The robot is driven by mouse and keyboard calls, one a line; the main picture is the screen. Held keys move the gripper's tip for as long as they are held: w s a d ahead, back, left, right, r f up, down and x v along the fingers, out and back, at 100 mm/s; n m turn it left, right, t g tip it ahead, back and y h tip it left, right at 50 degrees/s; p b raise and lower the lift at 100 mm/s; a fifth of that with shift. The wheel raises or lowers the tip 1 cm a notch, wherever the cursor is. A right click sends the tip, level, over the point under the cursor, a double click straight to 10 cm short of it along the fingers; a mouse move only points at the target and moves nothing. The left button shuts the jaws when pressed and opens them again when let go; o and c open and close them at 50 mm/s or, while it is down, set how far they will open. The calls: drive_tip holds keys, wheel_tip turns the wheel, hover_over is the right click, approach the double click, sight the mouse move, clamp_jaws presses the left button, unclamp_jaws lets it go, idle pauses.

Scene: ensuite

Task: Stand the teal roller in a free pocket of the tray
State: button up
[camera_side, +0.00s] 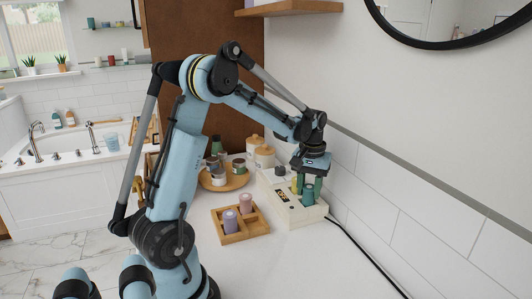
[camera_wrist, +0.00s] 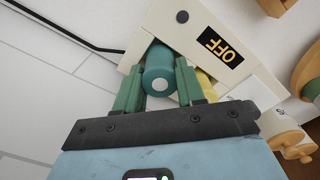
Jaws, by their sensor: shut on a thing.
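The teal roller (camera_wrist: 157,72) is between the two green fingers of my gripper (camera_wrist: 158,84), which is shut on it. In the side view the teal roller (camera_side: 308,195) is upright at the cream warmer box (camera_side: 300,217), with my gripper (camera_side: 309,187) above. In the wrist view it overlaps the box's opening; I cannot tell whether its lower end still rests inside. The wooden tray (camera_side: 247,237) stands to the left of the box. A purple roller (camera_side: 230,221) and a pink roller (camera_side: 245,203) stand in its pockets. Its front right pocket looks empty.
A yellow roller (camera_wrist: 207,86) is beside the teal one in the box. The box's display (camera_wrist: 220,45) reads OFF. A round wooden board (camera_side: 224,185) with jars is behind the tray. A black cable (camera_side: 365,255) runs right, along the tiled wall.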

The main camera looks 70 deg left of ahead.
sight(311, 189)
drive_tip(key=r, duration=0.1)
drive_tip(key=d+r, duration=0.1)
drive_tip(key=r, duration=0.1)
drive_tip(key=shift+r, duration=0.3)
drive_tip(key=d+r, duration=0.6)
drive_tip(key=d, duration=0.4)
drive_tip(key=s+f, duration=0.1)
drive_tip(key=s, duration=1.3)
drive_tip(key=shift+s+a+f, duration=0.4)
drive_tip(key=shift+a+f, duration=1.5)
drive_tip(key=shift+s+a+f, duration=0.35)
drive_tip(key=shift+a+f, duration=1.5)
drive_tip(key=shift+s+a+f, duration=0.4)
drive_tip(key=shift+a+f, duration=1.5)
drive_tip(key=shift+f, duration=0.15)
drive_tip(key=o, duration=1)
drive_tip(key=shift+o, duration=0.2)
